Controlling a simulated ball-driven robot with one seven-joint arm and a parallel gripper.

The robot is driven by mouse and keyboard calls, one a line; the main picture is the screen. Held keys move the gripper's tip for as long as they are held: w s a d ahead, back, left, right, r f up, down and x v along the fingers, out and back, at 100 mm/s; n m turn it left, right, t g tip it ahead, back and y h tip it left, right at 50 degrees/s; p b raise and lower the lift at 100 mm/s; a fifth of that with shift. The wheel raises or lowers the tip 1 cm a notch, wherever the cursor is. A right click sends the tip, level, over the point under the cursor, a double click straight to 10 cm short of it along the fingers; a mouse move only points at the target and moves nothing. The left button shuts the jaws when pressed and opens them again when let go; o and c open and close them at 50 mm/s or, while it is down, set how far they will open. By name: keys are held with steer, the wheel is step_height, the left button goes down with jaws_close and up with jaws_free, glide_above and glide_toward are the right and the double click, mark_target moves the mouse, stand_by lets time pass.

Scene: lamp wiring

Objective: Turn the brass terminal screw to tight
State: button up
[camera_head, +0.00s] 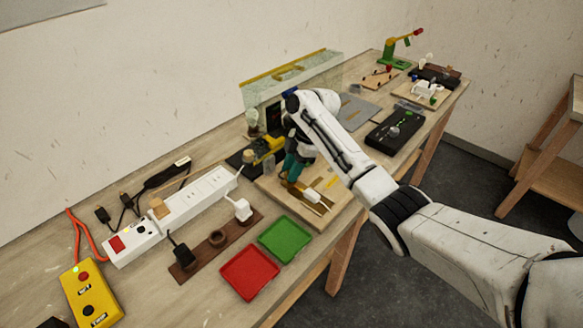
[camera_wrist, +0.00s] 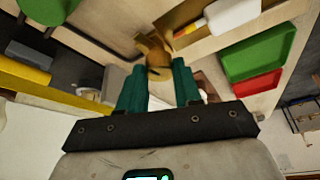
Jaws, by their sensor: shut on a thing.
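My gripper (camera_head: 290,174) reaches down over a pale wooden board (camera_head: 334,213) on the bench, its teal fingers pointing at the brass parts there. In the wrist view my gripper (camera_wrist: 159,74) has its two fingers close together on a small brass piece, the terminal screw (camera_wrist: 157,73), at the fingertips. The fingers hide most of the screw, and its turn angle cannot be read. Brass strips (camera_head: 315,204) lie beside the fingers, and they also show in the wrist view (camera_wrist: 152,48). A white part (camera_head: 312,195) sits among them.
A green tray (camera_head: 285,239) and a red tray (camera_head: 250,273) lie at the board's front left. A white power strip (camera_head: 185,205) and a brown socket block (camera_head: 205,250) are to the left. A black box (camera_head: 394,131) stands to the right.

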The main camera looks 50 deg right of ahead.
steer(key=m+p, duration=0.1)
steer(key=m, duration=0.1)
steer(key=m+t+p, duration=0.1)
steer(key=m+p, duration=0.1)
steer(key=shift+s+a+r+h, duration=0.1)
steer(key=shift+a+r+h, duration=0.1)
steer(key=shift+h, duration=0.2)
steer(key=m, duration=0.2)
steer(key=m+t+h+p, duration=0.1)
steer(key=m, duration=0.2)
steer(key=shift+f, duration=0.2)
steer(key=m+h, duration=0.1)
steer(key=m, duration=0.1)
steer(key=m+h, duration=0.1)
steer(key=m, duration=0.2)
steer(key=shift+a+t+h, duration=0.2)
steer(key=shift+t+h, duration=0.1)
steer(key=shift+t, duration=0.1)
steer(key=m+h, duration=0.1)
steer(key=m, duration=0.1)
steer(key=m+h, duration=0.1)
steer(key=m, duration=0.2)
steer(key=shift+m+g, duration=0.3)
steer(key=o, duration=1)
steer(key=shift+o, duration=0.2)
